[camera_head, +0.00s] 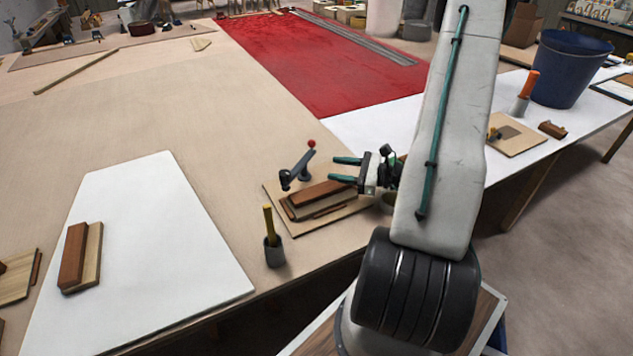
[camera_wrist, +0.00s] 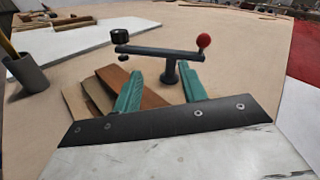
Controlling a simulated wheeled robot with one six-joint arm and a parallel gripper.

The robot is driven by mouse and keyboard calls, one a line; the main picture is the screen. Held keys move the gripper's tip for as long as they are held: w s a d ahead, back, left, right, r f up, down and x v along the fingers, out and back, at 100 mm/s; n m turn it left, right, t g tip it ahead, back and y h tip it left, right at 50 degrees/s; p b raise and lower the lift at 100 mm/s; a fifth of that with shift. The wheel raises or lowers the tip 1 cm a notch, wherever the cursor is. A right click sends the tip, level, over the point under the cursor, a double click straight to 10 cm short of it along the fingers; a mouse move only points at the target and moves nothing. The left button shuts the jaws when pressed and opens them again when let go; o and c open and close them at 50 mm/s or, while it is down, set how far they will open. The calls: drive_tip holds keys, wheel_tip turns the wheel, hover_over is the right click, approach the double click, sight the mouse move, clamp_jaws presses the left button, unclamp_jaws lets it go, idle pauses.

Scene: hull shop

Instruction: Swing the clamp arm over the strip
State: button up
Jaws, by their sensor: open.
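The clamp arm (camera_wrist: 155,51) is a dark bar on a short post, with a red ball (camera_wrist: 203,40) at one end and a dark pad end at the other. It also shows in the head view (camera_head: 299,170). The wooden strip (camera_head: 317,194) is reddish brown and lies on a board (camera_head: 345,214) beside the clamp post. It also shows in the wrist view (camera_wrist: 137,89). My gripper (camera_head: 346,169) is open and empty, its teal fingers pointing at the clamp post. In the wrist view the fingers (camera_wrist: 158,87) appear on either side of the strip's near end and the post.
A grey cup (camera_head: 274,251) with a yellow stick stands left of the board near the table edge. A white panel (camera_head: 150,250) with wood blocks (camera_head: 78,256) lies left. A red sheet (camera_head: 310,60) lies behind. A blue bucket (camera_head: 570,70) stands right.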

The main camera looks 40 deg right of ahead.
drive_tip(key=s+a+r+n+g+y, duration=0.1)
drive_tip(key=s+a+r+n+g, duration=0.3)
drive_tip(key=a+n+g, duration=0.3)
drive_tip(key=s+a+r+n+g+y, duration=0.1)
drive_tip(key=s+a+r+n+g, duration=0.3)
drive_tip(key=a+r+n+g, duration=0.3)
drive_tip(key=a+g, duration=0.1)
drive_tip(key=a, duration=0.2)
drive_tip(key=shift+s+a+r+n, duration=0.15)
drive_tip(key=shift+s+r+n, duration=0.05)
drive_tip(key=shift+n, duration=0.1)
